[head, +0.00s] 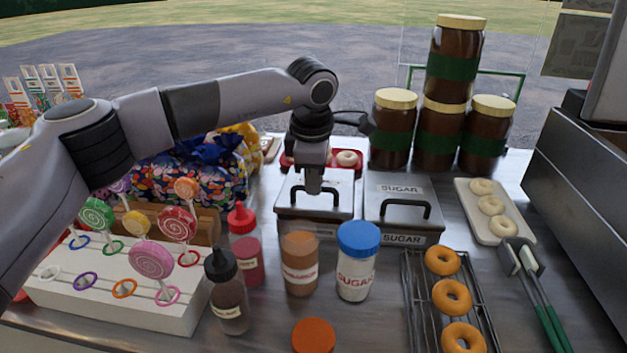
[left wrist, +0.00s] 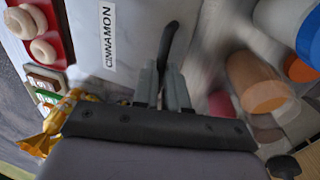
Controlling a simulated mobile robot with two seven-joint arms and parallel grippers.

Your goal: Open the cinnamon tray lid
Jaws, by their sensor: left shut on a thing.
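The cinnamon tray (head: 290,212) is a metal box on the counter, with its lid lying flat on top in the head view. A label reading CINNAMON (left wrist: 109,38) shows on the lid in the left wrist view. My left gripper (head: 313,185) reaches down over the lid from above. Its fingers are shut on the dark lid handle (left wrist: 169,42), which shows between and beyond the fingertips in the left wrist view. In the head view the gripper hides part of the handle. My right gripper is not in view.
The sugar tray (head: 385,215) stands close on the right, with its lid on. A cinnamon shaker (head: 300,265), a blue-lidded sugar shaker (head: 357,262) and sauce bottles (head: 243,250) stand in front. Behind are a red tray (head: 287,158) with doughnuts and stacked jars (head: 437,135).

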